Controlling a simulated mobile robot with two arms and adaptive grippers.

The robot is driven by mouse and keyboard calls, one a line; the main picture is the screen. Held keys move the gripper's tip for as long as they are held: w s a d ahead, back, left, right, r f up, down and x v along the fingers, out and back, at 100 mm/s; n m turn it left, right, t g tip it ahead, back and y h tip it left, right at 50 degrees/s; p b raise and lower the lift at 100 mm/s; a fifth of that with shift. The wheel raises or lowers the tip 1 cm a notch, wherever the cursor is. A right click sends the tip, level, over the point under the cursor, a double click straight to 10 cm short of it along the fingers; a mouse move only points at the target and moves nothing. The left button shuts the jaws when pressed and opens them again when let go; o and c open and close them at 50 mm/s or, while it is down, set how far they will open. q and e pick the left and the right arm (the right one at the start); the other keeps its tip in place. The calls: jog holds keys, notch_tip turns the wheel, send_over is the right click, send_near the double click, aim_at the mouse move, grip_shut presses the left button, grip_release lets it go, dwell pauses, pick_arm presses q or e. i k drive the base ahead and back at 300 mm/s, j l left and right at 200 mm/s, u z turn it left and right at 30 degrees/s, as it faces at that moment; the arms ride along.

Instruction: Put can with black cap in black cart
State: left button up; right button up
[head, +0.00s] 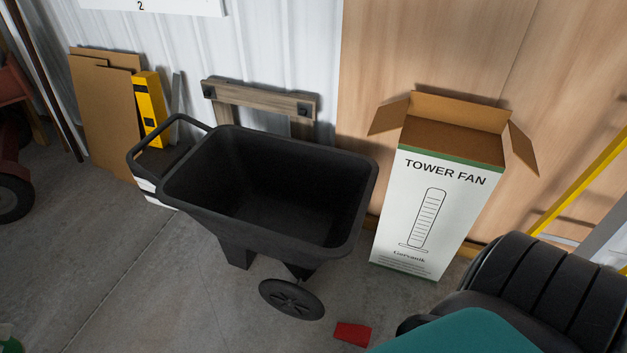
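The black cart (272,186) stands on the concrete floor in the middle of the head view. Its deep tub is open at the top and looks empty. Its handle points to the left and back, and one black wheel shows at the front. I see no can with a black cap. A green thing (9,338) is cut off at the bottom left edge, and I cannot tell what it is. Neither of my grippers is in view.
A tall open TOWER FAN box (428,215) stands right of the cart. A small red object (352,334) lies on the floor. Cardboard sheets (108,110) and a yellow level (150,108) lean on the wall. A ribbed black thing (545,290) fills the lower right.

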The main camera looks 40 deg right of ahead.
aim_at(288, 234)
jog(key=i+j+z, duration=0.1)
jog(key=z, duration=0.35)
jog(key=i+j+z, duration=0.2)
jog(key=z, duration=0.2)
jog(key=i+j+z, duration=0.25)
jog(key=z, duration=0.2)
jog(key=i+j+z, duration=0.15)
jog(key=j+z, duration=0.25)
jog(key=i+j+z, duration=0.1)
jog(key=z, duration=0.35)
jog(key=j+z, duration=0.4)
